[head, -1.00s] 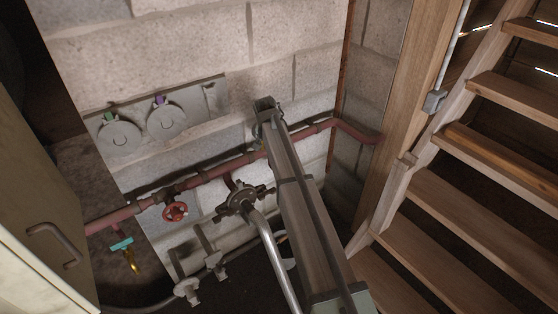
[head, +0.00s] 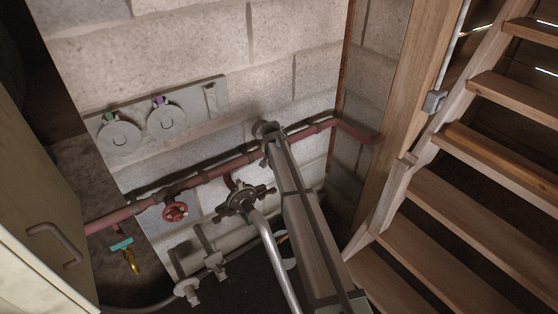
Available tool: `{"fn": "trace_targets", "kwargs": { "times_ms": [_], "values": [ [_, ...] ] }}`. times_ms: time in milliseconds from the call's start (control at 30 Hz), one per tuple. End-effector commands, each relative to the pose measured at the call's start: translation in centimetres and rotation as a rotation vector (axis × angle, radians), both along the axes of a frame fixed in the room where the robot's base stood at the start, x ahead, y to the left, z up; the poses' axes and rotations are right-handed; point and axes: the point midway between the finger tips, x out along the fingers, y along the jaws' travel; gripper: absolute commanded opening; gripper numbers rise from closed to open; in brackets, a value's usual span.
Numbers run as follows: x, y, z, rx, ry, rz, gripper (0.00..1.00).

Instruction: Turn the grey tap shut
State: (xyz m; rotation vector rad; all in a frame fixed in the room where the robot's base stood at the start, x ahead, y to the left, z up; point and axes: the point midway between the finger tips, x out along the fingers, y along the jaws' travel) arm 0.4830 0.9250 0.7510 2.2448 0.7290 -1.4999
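A dark grey tap (head: 240,201) with a knobbed handle sits below the red pipe near the middle of the head view. A bright bent metal pipe (head: 274,254) runs from it down to the bottom edge. Two paler grey fittings, one lower left (head: 187,289) and one just above it (head: 215,263), stand on thin pipework. I cannot tell how far any of them is turned. My arm rises from the bottom edge, just right of the dark grey tap, with its rounded end in front of the red pipe. I cannot make out my gripper's fingers.
A red pipe (head: 215,173) crosses the block wall, with a red handwheel (head: 175,211) and a teal-handled tap (head: 122,245). A grey panel (head: 212,97) holds two round covers. A cabinet (head: 35,210) stands left; wooden stairs (head: 470,215) fill the right.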

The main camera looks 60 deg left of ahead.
Motion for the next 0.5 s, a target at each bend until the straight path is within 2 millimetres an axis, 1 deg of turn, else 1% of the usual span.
{"fn": "trace_targets", "kwargs": {
  "times_ms": [133, 400, 433, 500],
  "values": [
    [0.22, 0.13, -0.64, 0.000, 0.000, 0.000, 0.40],
    [0.24, 0.14, -0.71, 0.000, 0.000, 0.000, 0.40],
    [0.24, 0.14, -0.71, 0.000, 0.000, 0.000, 0.39],
    [0.23, 0.13, -0.70, 0.000, 0.000, 0.000, 0.32]
  ]
}}
